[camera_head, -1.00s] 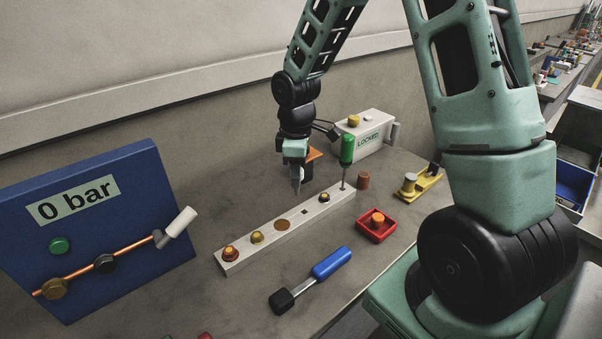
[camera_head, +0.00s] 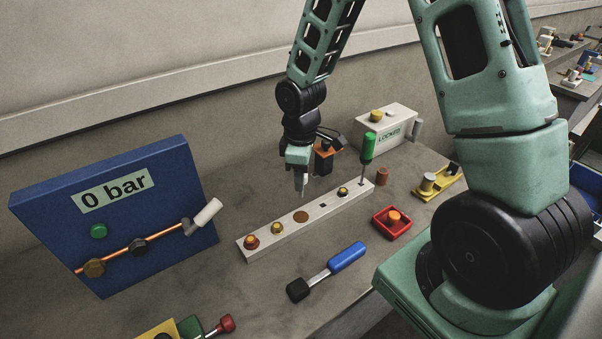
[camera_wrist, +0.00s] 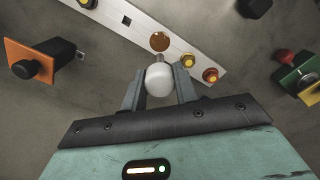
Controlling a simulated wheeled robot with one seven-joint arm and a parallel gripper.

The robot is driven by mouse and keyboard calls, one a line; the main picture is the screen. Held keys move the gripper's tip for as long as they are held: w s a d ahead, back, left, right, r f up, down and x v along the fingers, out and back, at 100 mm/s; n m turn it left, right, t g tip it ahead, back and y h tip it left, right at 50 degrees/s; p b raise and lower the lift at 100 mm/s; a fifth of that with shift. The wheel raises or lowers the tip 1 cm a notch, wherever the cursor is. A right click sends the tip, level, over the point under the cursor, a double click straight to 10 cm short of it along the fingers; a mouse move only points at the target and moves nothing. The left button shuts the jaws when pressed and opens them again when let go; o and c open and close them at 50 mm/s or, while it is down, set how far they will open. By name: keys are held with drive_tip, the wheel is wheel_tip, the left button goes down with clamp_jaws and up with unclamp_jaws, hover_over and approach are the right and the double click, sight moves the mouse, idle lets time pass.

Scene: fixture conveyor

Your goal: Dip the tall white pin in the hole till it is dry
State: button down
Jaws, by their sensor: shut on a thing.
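My gripper (camera_head: 300,183) is shut on the white pin. In the wrist view the pin (camera_wrist: 158,80) shows its rounded white end between the two fingertips (camera_wrist: 159,88), with a narrower part pointing toward the bar. In the head view the pin is mostly hidden by the fingers, and only a thin tip shows below them. The round brown hole (camera_head: 301,216) is in the long white bar (camera_head: 325,207). It also shows in the wrist view (camera_wrist: 159,41), just beyond the pin. The tip appears above and behind the hole, apart from it.
The bar also carries yellow and red knobs (camera_head: 251,242) and a green-handled tool (camera_head: 368,146). A blue panel reading 0 bar (camera_head: 60,215) stands left. A blue-handled tool (camera_head: 346,257) and a red tray (camera_head: 378,222) lie in front. An orange-plated block (camera_wrist: 28,60) is nearby.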

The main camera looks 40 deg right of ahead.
sight(301, 197)
drive_tip(key=shift+f+b, duration=2.25)
drive_tip(key=shift+f, duration=1.2)
drive_tip(key=shift+f+b, duration=0.3)
drive_tip(key=shift+f, duration=0.1)
drive_tip(key=shift+f+b, duration=0.7)
drive_tip(key=shift+f, duration=0.4)
drive_tip(key=shift+f, duration=0.35)
drive_tip(key=shift+r+p, duration=0.85)
drive_tip(key=shift+r, duration=0.2)
drive_tip(key=shift+r+p, duration=3.1)
drive_tip(key=shift+r, duration=0.35)
